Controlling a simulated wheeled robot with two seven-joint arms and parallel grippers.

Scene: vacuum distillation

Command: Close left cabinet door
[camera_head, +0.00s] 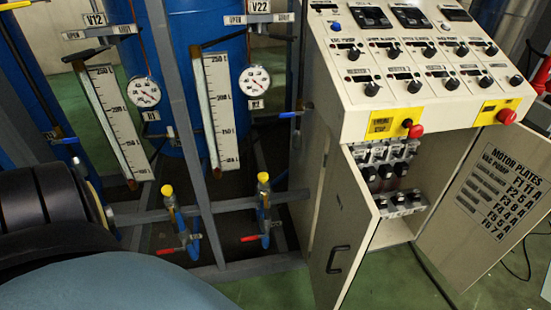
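The left cabinet door (347,220) is a beige panel on the front of the control cabinet (322,150). It stands open, swung outward, with a black bar handle (338,260) low on its face. The right door (490,205) also stands open and carries a motor plates label. Between the doors the inside shows several black switches (385,172) in rows. Neither gripper is in view. A dark rounded part and a blue-grey surface at the lower left look like parts of my own body.
A sloped control panel (415,60) with knobs and red emergency buttons tops the cabinet. Left of it stand a grey pipe frame (185,130), gauges (254,80) and valves with yellow tops (264,205). Green floor (400,280) is free before the cabinet. A black cable lies at the right.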

